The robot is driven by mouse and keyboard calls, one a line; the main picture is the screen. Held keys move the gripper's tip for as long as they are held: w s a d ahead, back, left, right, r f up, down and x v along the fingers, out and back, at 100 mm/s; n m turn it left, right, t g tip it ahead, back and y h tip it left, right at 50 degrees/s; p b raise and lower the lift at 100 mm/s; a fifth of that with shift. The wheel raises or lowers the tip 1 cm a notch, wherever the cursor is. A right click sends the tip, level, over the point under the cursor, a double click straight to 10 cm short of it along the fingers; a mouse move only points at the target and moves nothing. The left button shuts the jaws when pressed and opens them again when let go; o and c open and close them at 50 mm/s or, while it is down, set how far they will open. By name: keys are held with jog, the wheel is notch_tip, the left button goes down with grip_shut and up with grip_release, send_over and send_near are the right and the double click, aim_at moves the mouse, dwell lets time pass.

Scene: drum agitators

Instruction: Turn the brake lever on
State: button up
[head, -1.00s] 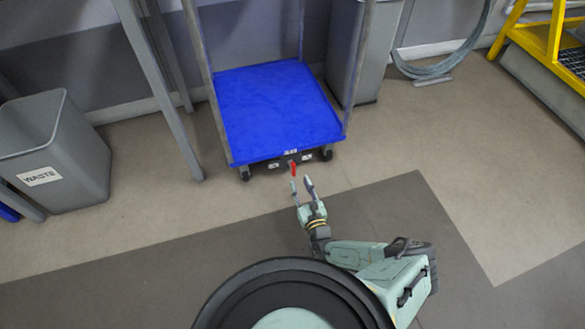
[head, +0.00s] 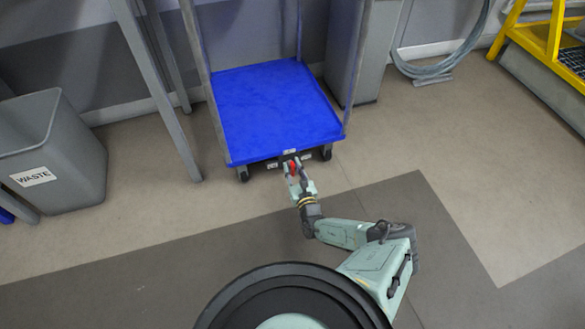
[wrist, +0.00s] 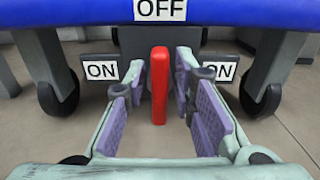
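The red brake lever (wrist: 159,85) hangs upright below the OFF label (wrist: 160,10) at the middle of the cart's near edge. ON labels sit to its left (wrist: 101,71) and right (wrist: 220,71). My gripper (wrist: 162,92) is open, its two purple-padded fingers on either side of the lever, with a gap visible on both sides. In the head view my gripper (head: 292,168) is at the cart's front edge, and the lever shows only as a small red spot between the fingers. The blue cart (head: 275,105) stands on its wheels.
A grey waste bin (head: 60,150) stands at the left, near a grey table leg (head: 165,100). Another grey bin (head: 345,55) is behind the cart's right side. A yellow step frame (head: 540,40) is at the top right. The floor right of the cart is clear.

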grip_shut()
jog(key=shift+r+n+p, duration=0.1)
jog(key=shift+n+p, duration=0.2)
jog(key=n+p, duration=0.2)
jog(key=n, duration=0.1)
jog(key=shift+a, duration=0.15)
jog(key=n+p, duration=0.2)
jog(key=n, duration=0.2)
jog(key=shift+s+a+p, duration=0.1)
jog(key=shift+a+p, duration=0.05)
jog(key=shift+p, duration=0.25)
jog(key=n+p, duration=0.1)
jog(key=n, duration=0.1)
jog(key=n+p, duration=0.1)
jog(key=n, duration=0.2)
jog(key=shift+a+f, duration=0.1)
jog(key=shift+f, duration=0.1)
jog(key=n, duration=0.3)
jog(key=n+p, duration=0.1)
jog(key=n, duration=0.1)
jog(key=shift+f, duration=0.25)
jog(key=shift+n, duration=0.3)
